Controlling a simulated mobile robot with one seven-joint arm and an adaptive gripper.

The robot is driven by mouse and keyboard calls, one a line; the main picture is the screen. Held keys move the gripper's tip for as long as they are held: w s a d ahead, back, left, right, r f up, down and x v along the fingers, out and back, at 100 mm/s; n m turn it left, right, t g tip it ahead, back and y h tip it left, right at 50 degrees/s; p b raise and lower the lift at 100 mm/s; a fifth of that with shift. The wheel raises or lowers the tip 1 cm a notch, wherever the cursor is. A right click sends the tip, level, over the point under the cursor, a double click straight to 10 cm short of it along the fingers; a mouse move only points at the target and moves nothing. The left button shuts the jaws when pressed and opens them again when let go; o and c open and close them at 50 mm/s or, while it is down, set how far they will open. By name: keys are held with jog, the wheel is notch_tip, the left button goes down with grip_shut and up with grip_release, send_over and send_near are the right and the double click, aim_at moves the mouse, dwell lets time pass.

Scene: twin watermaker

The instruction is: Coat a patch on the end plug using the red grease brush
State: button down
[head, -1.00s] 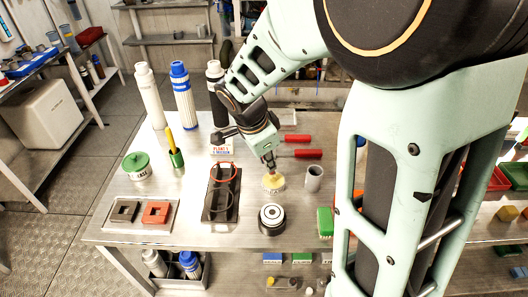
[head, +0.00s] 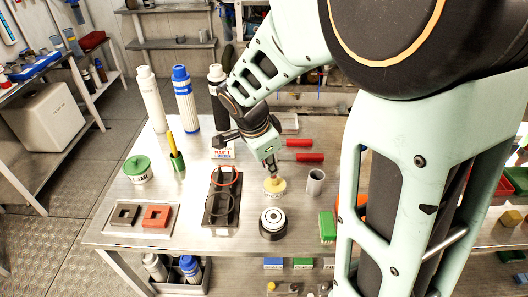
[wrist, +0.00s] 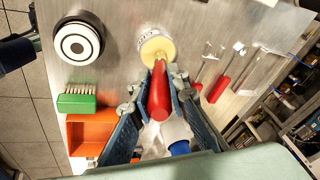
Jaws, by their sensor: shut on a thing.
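My gripper (wrist: 158,105) is shut on the red handle of the grease brush (wrist: 160,92). The brush points down at the grease pot (head: 275,188), a white tub with a yellow top, also in the wrist view (wrist: 157,50). Its tip is at the yellow surface; how deep it sits is hidden. In the head view my gripper (head: 269,160) is just above the pot. The end plug, which I take to be the black round piece with a pale ringed top (head: 273,221), stands in front of the pot; it also shows in the wrist view (wrist: 78,42).
A grey cup (head: 315,181) stands right of the pot. Two red-handled tools (head: 303,157) lie behind it. A green brush (head: 327,226) is right of the plug. A black rack (head: 222,198) stands to the left. Tall filters (head: 185,97) stand at the back.

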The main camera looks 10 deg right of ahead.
dwell(0.4)
jog(key=shift+r+p, duration=1.65)
jog(key=shift+r, duration=1.85)
jog(key=n, duration=0.2)
jog(key=f+n+y+p, duration=0.1)
jog(key=shift+s+f+n+t, duration=0.1)
jog(key=shift+f+n+t, duration=0.1)
jog(key=shift+n+t, duration=0.15)
jog(key=n, duration=0.1)
jog(key=n+y, duration=0.1)
jog(key=f+n+p, duration=0.1)
jog(key=n, duration=0.1)
jog(key=shift+w, duration=0.35)
jog(key=shift+w+d+n+y+p, duration=0.2)
jog(key=shift+w+n+y, duration=0.15)
jog(key=shift+n, duration=0.45)
jog(key=shift+w+d+n+y+p, duration=0.2)
jog(key=shift+n+y, duration=0.15)
jog(key=shift+n, duration=0.4)
jog(key=shift+w+d+n+y+p, duration=0.3)
jog(key=shift+w+d+n, duration=0.2)
jog(key=shift+n, duration=0.4)
jog(key=shift+w+d+n+y+p, duration=0.2)
jog(key=shift+w+d+n+y, duration=0.2)
jog(key=shift+n, duration=0.5)
